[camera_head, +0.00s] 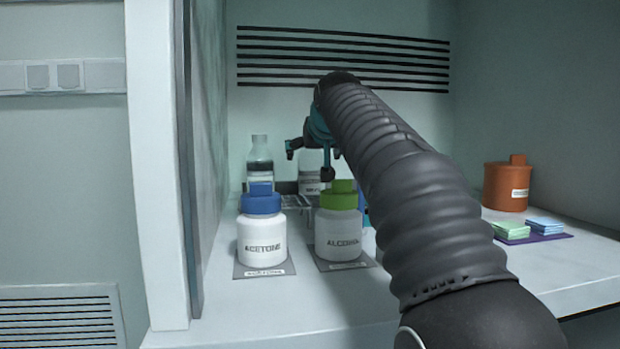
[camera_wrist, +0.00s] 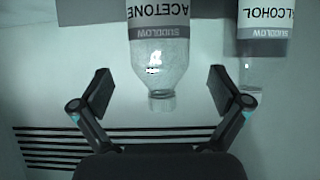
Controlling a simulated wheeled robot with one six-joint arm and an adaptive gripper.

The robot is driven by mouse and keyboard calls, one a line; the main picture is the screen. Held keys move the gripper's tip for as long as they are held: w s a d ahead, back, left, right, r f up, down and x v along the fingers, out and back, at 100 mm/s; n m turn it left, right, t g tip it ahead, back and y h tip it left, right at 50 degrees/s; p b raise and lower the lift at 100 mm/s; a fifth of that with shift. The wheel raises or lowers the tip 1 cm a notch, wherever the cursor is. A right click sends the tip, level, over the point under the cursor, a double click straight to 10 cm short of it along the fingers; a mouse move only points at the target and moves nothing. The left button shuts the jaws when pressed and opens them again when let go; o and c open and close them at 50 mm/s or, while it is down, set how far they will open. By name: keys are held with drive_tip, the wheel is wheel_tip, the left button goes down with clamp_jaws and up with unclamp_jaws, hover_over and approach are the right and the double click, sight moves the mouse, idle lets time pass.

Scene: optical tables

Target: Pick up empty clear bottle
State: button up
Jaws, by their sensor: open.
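Two clear bottles stand at the back of the shelf. In the wrist view, the clear bottle labelled ACETONE (camera_wrist: 158,65) appears upside down, its neck and cap between my fingers with a gap on each side. I cannot tell its depth from the fingers. In the head view, a bottle partly hidden behind my gripper (camera_head: 311,184) is likely the same one. The clear bottle labelled ALCOHOL (camera_wrist: 262,45) is right of my right finger in the wrist view; a clear bottle (camera_head: 260,152) shows at back left in the head view. My gripper (camera_wrist: 160,92) is open and empty.
In front stand a white acetone bottle with blue cap (camera_head: 262,235) and a white alcohol bottle with green cap (camera_head: 338,230), each on a mat. An orange-brown container (camera_head: 508,186) and small green and blue stacks (camera_head: 512,231) sit right. A wall panel (camera_head: 157,180) borders the left.

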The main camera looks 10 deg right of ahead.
drive_tip(key=shift+x, duration=1.85)
drive_tip(key=c, duration=1.3)
drive_tip(key=shift+o, duration=0.2)
drive_tip(key=shift+r, duration=0.15)
